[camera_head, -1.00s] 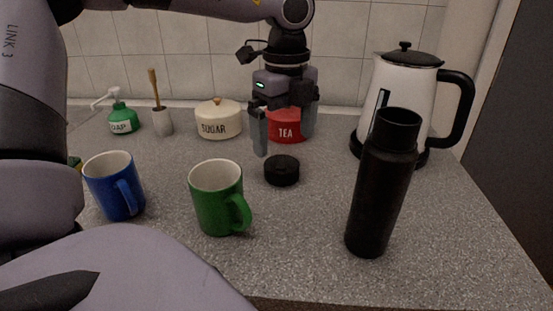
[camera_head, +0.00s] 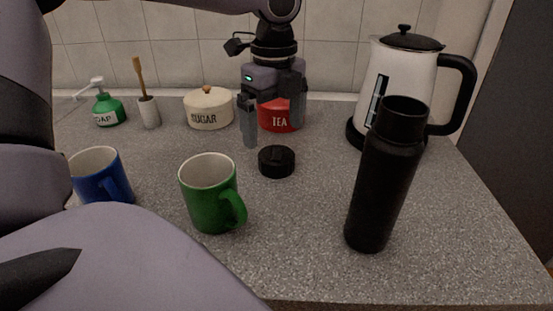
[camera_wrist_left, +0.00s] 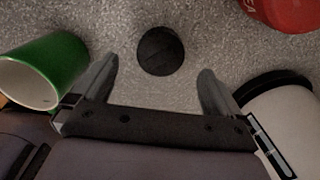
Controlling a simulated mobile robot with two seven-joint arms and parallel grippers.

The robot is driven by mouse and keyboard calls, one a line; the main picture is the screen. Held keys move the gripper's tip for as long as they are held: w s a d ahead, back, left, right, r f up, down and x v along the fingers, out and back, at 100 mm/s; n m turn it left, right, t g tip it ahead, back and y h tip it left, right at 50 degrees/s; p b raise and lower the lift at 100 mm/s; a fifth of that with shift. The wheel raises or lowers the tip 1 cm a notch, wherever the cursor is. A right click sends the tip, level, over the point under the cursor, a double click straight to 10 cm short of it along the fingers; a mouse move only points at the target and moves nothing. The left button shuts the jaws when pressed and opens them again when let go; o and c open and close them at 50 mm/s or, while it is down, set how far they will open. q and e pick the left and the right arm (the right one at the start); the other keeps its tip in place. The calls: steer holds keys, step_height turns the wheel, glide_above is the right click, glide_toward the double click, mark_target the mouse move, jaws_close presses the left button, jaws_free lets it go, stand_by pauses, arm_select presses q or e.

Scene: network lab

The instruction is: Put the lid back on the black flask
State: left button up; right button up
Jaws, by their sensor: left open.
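The black flask (camera_head: 383,185) stands upright and uncapped at the front right of the counter in the head view. Its black lid (camera_head: 276,162) lies on the counter left of the flask and behind the green mug. My left gripper (camera_head: 273,136) is open and points down, above and a little behind the lid. In the left wrist view the lid (camera_wrist_left: 160,51) lies ahead of the open fingers (camera_wrist_left: 160,88), centred between them and touching neither. My right gripper is not in these views.
A green mug (camera_head: 209,196) and a blue mug (camera_head: 100,176) stand at the left front. A red tea tin (camera_head: 276,117) sits behind the gripper. A sugar pot (camera_head: 208,108), soap bottle (camera_head: 109,111) and white kettle (camera_head: 398,79) line the back. The counter between lid and flask is clear.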

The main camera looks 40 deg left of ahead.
mark_target(277, 155)
arm_select(q)
steer(key=shift+f, duration=0.1)
steer(key=shift+d+f, duration=0.2)
steer(key=shift+f, duration=2.4)
steer(key=c, duration=1.1)
steer(key=shift+r+p, duration=1.9)
steer(key=shift+r, duration=12.15)
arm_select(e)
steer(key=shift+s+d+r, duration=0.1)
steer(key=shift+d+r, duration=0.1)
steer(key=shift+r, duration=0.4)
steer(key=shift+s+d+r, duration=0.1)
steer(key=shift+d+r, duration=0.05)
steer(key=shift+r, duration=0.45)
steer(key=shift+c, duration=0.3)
